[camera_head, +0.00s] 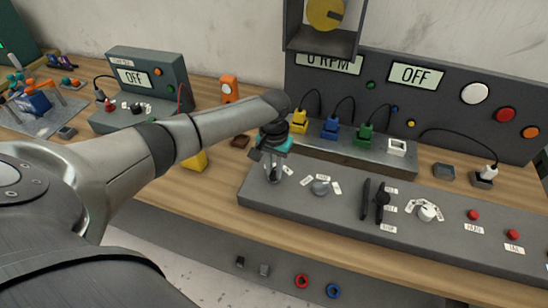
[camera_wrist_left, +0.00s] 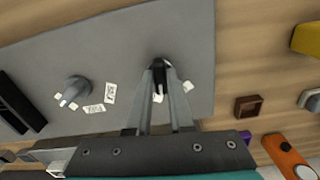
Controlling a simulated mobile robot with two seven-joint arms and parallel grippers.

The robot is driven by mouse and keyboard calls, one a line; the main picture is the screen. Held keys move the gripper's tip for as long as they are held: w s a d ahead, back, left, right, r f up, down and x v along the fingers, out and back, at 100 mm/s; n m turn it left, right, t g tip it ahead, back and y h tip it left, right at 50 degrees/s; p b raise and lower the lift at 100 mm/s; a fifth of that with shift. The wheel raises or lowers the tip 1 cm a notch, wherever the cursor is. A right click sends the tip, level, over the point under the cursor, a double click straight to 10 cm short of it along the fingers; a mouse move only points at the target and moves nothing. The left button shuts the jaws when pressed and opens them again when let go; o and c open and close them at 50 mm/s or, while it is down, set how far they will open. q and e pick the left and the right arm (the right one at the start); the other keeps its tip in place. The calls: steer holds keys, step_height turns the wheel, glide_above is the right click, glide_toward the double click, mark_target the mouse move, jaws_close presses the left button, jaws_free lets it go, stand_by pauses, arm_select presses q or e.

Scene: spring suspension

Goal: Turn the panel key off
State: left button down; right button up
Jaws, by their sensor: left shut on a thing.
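The grey control panel (camera_head: 300,208) lies along the front of the wooden bench, and its left end fills much of the left wrist view (camera_wrist_left: 120,45). My left gripper (camera_head: 273,180) points down at the panel's left end. In the left wrist view its fingers (camera_wrist_left: 160,72) converge and are shut on the small dark key (camera_wrist_left: 160,62). White labels (camera_wrist_left: 187,87) lie beside the fingers. The key's angle is hidden by the fingers, and its label text is unreadable. A display on the upright panel (camera_head: 415,75) reads OFF, and another (camera_head: 330,63) reads 0 RPM.
Right of the gripper are a round grey knob (camera_head: 320,187), a black lever (camera_head: 382,202), a white knob (camera_head: 427,213) and red buttons (camera_head: 473,215). Yellow, blue and green plugs (camera_head: 331,128) stand behind. A yellow block (camera_head: 195,161) and orange object (camera_head: 229,88) are left of it.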

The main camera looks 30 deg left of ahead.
arm_select(q)
steer(key=n+p, duration=0.1)
steer(key=p, duration=0.1)
steer(key=n+p, duration=0.2)
steer(key=shift+r+n, duration=0.25)
steer(key=shift+n, duration=0.05)
steer(key=shift+f+n+p, duration=0.2)
steer(key=shift+n+p, duration=1.3)
steer(key=shift+n, duration=0.3)
steer(key=c, duration=0.8)
jaws_free()
